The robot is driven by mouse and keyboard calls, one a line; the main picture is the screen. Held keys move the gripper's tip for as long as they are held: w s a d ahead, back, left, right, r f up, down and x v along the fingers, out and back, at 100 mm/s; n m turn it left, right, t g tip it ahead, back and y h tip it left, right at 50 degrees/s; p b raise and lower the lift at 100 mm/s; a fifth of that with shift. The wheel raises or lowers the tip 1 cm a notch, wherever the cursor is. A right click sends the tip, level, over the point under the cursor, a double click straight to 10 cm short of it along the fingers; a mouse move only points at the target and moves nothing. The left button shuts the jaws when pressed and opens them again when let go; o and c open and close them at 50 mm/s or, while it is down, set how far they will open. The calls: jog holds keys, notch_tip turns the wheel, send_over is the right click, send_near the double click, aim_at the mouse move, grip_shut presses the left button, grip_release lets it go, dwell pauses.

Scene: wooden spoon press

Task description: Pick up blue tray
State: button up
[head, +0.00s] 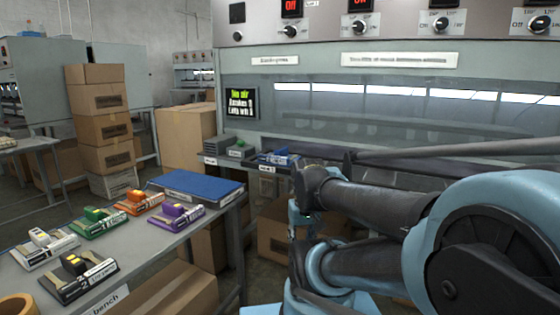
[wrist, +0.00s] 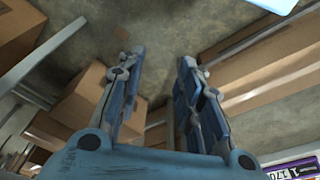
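The blue tray (head: 197,184) is a flat blue slab with a labelled front edge, lying at the far right end of the bench in the head view. My gripper (wrist: 162,56) shows in the wrist view with its two fingers apart and nothing between them, above bare floor and cardboard boxes. In the head view my arm reaches in from the right, and its end is right of the tray, apart from it. A small pale blue patch is at the top right of the wrist view; I cannot tell what it is.
Several presses with coloured tops, including a purple one (head: 175,216) and an orange one (head: 138,202), stand on the bench (head: 150,266) left of the tray. Smaller blue items (head: 278,158) lie on a shelf under the large machine (head: 400,110). Cardboard boxes (head: 104,118) stand behind.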

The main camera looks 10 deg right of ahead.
jog(key=shift+o, duration=1.4)
jog(key=o, duration=0.9)
notch_tip(320, 180, up, 2)
jog(key=shift+r, duration=0.1)
jog(key=shift+o, duration=0.2)
jog(key=w+r+n+y, duration=0.1)
jog(key=w+r+n, duration=0.3)
jog(key=w+r, duration=1.2)
jog(key=shift+w+d+r+n+y, duration=0.15)
jog(key=shift+d+r+n+y, duration=0.15)
jog(key=shift+r, duration=0.15)
notch_tip(320, 180, up, 12)
jog(key=r+n+y, duration=0.1)
jog(key=n+y, duration=0.1)
jog(key=n, duration=0.4)
send_over(282, 148)
jog(key=s+d, duration=0.3)
jog(key=d, duration=0.2)
jog(key=x, duration=1.1)
jog(key=shift+w+d+f, duration=0.1)
jog(key=shift+w+f, duration=0.1)
jog(key=shift+f, duration=0.05)
jog(key=shift+w+x, duration=0.15)
jog(key=shift+x, duration=1.2)
jog(key=shift+w+x, duration=0.1)
jog(key=shift+x, duration=1.3)
